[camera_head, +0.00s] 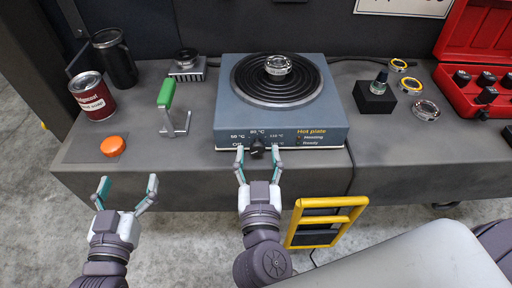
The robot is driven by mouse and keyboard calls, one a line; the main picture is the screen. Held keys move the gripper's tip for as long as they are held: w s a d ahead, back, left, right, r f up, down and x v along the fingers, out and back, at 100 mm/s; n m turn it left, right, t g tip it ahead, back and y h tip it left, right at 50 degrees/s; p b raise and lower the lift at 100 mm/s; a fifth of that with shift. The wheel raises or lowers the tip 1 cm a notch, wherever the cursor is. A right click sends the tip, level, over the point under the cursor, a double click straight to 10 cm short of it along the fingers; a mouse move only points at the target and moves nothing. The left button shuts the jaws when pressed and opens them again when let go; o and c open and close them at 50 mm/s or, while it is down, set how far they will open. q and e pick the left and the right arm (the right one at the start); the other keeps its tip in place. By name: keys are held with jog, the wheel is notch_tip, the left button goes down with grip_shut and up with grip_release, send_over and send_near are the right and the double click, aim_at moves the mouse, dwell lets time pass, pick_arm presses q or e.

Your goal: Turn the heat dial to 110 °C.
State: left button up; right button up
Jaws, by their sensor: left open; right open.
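The hot plate (335,130) is a blue-grey box with a round black coil top, standing on the workbench. Its small black heat dial (257,147) is on the front face, with 50 °C, 80 °C and 110 °C marked around it and Off at lower left. The dial's pointer is too small to read. My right gripper (258,156) is open, its two fingers on either side of the dial; I cannot tell whether they touch it. My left gripper (127,185) is open and empty, in front of the bench's left edge.
A metal ring part (278,66) sits on the coil. An orange button (112,146), a green-handled tool (167,95), a red can (93,97) and a black mug (116,60) are at left. A red case (478,60) and several rings are at right. A yellow frame (293,230) stands below.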

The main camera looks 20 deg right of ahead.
jog(key=shift+w+d, duration=0.15)
jog(key=shift+w, duration=0.35)
pick_arm(q)
jog(key=r, duration=0.1)
jog(key=t, duration=0.1)
jog(key=w+r, duration=0.1)
jog(key=shift+w+d+r+h, duration=0.1)
jog(key=shift+d+r+h, duration=0.2)
pick_arm(e)
jog(key=shift+c, duration=0.3)
grip_shut()
